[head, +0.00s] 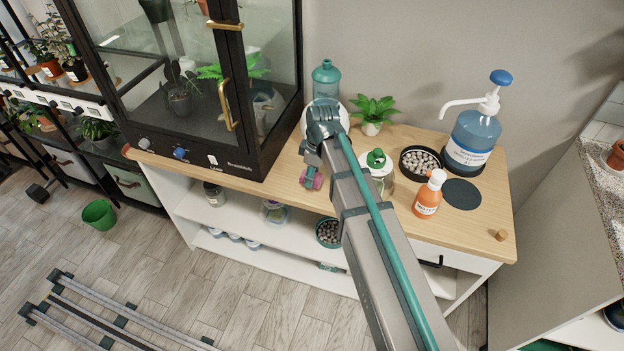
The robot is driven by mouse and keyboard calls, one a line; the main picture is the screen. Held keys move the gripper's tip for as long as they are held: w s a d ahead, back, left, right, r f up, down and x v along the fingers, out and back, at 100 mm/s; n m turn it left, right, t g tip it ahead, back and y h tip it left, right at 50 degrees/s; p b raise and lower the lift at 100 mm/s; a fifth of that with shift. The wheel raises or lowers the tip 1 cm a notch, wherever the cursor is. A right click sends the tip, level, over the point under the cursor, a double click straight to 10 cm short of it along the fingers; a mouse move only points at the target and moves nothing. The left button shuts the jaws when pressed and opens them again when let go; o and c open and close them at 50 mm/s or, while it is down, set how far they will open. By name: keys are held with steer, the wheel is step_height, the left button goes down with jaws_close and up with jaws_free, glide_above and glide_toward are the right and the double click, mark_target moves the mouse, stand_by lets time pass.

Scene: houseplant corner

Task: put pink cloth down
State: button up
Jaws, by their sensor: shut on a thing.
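My gripper (313,173) is over the wooden top of the low cabinet (285,176), just right of the glass case. It is shut on the pink cloth (318,181), of which only a small pink patch shows at the fingertips. My own wrist and fingers hide the rest of the cloth. I cannot tell whether the cloth touches the cabinet top.
A teal-capped bottle (326,77) stands behind my wrist, with a small fern (372,113) to its right. A green-topped jar (376,160), pebble bowl (420,163), orange bottle (428,196) and blue pump bottle (472,140) crowd the right. The glass case (205,90) stands left.

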mark_target(316, 177)
steer(key=shift+f, duration=1.3)
steer(key=shift+f, duration=0.1)
steer(key=o, duration=1.2)
step_height(316, 177, up, 12)
steer(key=d, duration=0.1)
steer(key=shift+s+d+b, duration=0.25)
steer(key=shift+s+b, duration=0.05)
steer(key=shift+b, duration=0.1)
